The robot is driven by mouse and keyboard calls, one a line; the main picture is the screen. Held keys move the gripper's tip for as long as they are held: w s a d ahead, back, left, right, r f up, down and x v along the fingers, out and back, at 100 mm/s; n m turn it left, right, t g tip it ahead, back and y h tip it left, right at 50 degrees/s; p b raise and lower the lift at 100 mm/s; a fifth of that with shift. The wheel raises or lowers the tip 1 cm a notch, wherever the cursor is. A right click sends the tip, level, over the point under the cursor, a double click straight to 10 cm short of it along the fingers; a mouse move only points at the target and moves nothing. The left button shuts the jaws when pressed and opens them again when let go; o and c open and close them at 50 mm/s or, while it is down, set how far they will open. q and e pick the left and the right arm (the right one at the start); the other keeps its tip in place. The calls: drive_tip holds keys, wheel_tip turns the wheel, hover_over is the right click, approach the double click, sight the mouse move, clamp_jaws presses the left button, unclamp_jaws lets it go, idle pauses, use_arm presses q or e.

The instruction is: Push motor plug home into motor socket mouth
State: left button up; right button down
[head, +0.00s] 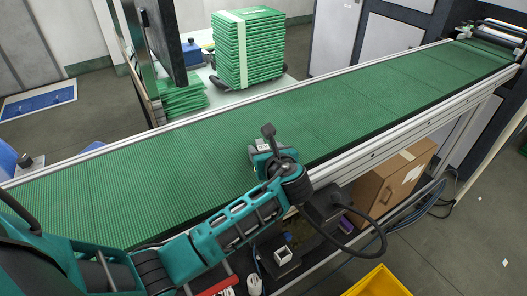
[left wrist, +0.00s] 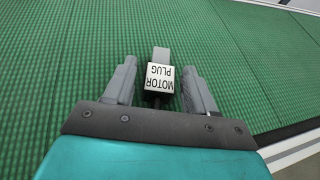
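In the head view my left gripper (head: 266,147) is over the belt's near edge, and the plug cannot be made out surely. I see no marked motor socket mouth. My right gripper is not in view.
The green conveyor belt (head: 150,175) crosses the view, with a metal rail (head: 375,145) in front. Below it are a dark box with a white square opening (head: 283,255), a cardboard box (head: 393,187) and a yellow bin (head: 380,283). Green stacked boards (head: 248,48) stand behind.

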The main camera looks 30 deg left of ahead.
use_arm(q)
drive_tip(key=c, duration=0.8)
drive_tip(key=shift+r, duration=0.1)
drive_tip(key=shift+c, duration=0.2)
wheel_tip(320, 180, up, 20)
idle(0.4)
drive_tip(key=d+f+m+g+h, duration=0.1)
drive_tip(key=d+f+g+h, duration=0.5)
drive_tip(key=f, duration=0.3)
drive_tip(key=s+d+f+n+g+h, duration=0.2)
drive_tip(key=s+d+g+h, duration=0.15)
drive_tip(key=s, duration=0.35)
drive_tip(key=s+d+f+n+g+h, duration=0.2)
drive_tip(key=s+h, duration=0.2)
drive_tip(key=s, duration=0.3)
wheel_tip(320, 180, down, 11)
drive_tip(key=shift+r, duration=0.15)
